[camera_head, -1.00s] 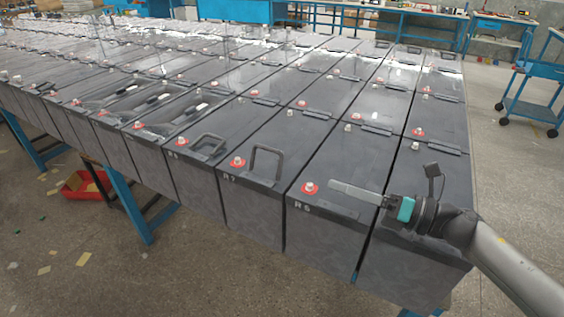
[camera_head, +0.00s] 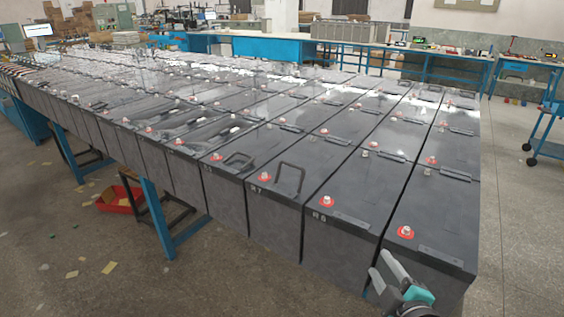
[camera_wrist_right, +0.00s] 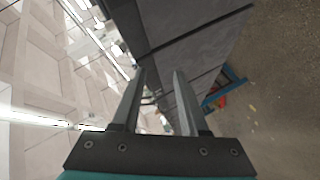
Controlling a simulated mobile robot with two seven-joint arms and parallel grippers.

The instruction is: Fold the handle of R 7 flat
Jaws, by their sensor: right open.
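The battery marked R 7 (camera_head: 273,208) stands in the front row in the head view, with its label beside a red-ringed terminal. Its dark handle (camera_head: 290,178) stands up from the top as a raised loop. My right gripper (camera_head: 381,266) is at the bottom right of the head view, near the front faces of the batteries, to the right of R 7 and apart from its handle. In the right wrist view its two fingers (camera_wrist_right: 159,75) are apart, with nothing held. A thin dark loop shows between them, but I cannot tell which handle it is. My left gripper is not in view.
Battery R 6 (camera_head: 345,195) stands right of R 7, with another battery (camera_head: 432,220) beyond it. The battery left of R 7 has a lower, tilted handle (camera_head: 238,159). A red tray (camera_head: 117,200) lies on the floor at left. Floor in front is mostly open.

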